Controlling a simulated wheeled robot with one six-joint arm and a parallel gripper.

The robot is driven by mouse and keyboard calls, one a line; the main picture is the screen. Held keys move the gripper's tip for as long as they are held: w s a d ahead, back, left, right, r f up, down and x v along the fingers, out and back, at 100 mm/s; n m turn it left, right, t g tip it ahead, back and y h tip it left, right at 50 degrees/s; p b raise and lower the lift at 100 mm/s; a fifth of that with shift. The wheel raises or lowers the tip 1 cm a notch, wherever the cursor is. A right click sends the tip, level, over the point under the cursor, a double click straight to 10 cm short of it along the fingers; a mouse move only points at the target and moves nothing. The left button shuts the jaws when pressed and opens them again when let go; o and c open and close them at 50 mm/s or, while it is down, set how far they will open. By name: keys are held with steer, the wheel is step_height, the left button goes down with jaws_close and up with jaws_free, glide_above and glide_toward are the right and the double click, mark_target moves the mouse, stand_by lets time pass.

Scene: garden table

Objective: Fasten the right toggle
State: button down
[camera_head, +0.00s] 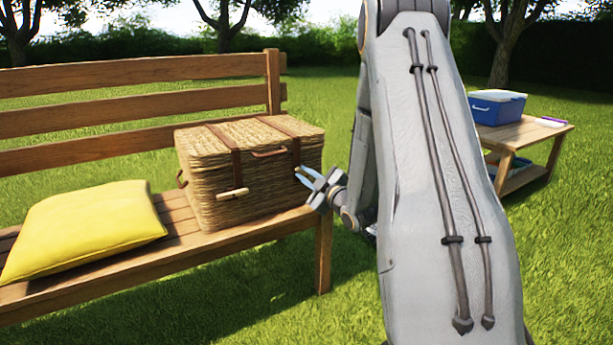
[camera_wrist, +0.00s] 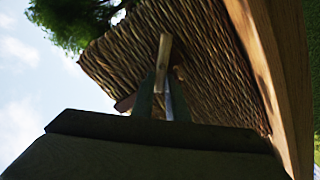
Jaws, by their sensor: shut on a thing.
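A wicker hamper (camera_head: 225,170) with a closed lid and two brown leather straps stands on the wooden bench. The left toggle (camera_head: 233,194), a pale wooden peg, lies crosswise at the lower end of the left strap (camera_head: 222,140). My gripper (camera_head: 303,176) is at the hamper's front by the right strap (camera_head: 296,150), its fingers shut on the right toggle. In the wrist view the right toggle (camera_wrist: 164,62) is a pale peg between the fingertips, against the wicker. My gripper hides much of this toggle in the head view, and its loop cannot be made out.
The bench (camera_head: 165,262) has a slatted back behind the hamper. A yellow cushion (camera_head: 85,228) lies left of it. A side table (camera_head: 528,132) with a blue and white cooler (camera_head: 497,107) stands at the right. Open grass (camera_head: 260,300) lies in front.

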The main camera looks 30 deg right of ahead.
steer(key=shift+f, duration=0.1)
steer(key=c, duration=1.7)
jaws_free()
steer(key=shift+c, duration=0.2)
steer(key=shift+a, duration=0.1)
